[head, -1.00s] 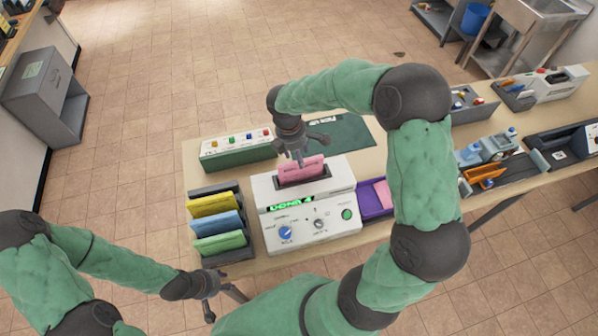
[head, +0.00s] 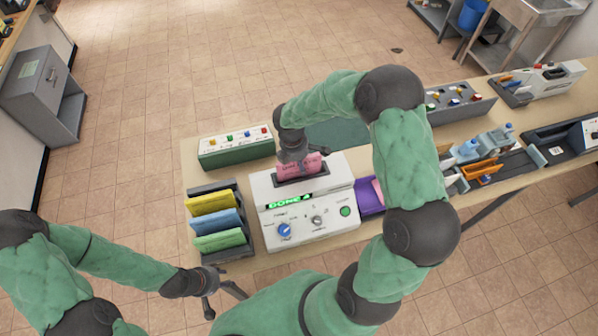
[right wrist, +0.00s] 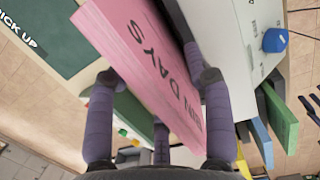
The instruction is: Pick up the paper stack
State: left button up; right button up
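The pink paper stack (head: 291,171) stands in the dark slot on top of a white machine (head: 255,190). In the right wrist view the stack (right wrist: 150,55) shows large, with black lettering on its face. My right gripper (head: 302,160) is down at the stack's top. In the right wrist view its purple-grey fingers (right wrist: 158,80) are on and around the stack; how firmly they press cannot be seen. My left gripper (head: 224,296) is empty by the table's front edge, with its fingers spread.
A rack of yellow, blue and green folders (head: 213,222) stands left of the machine. A purple tray (head: 369,203) is on its right. A green box with coloured buttons (head: 235,150) and a dark green mat (head: 336,133) lie behind. The machine's display (head: 291,202) glows green.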

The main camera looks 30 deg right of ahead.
grip_shut()
jog(key=shift+r, duration=0.1)
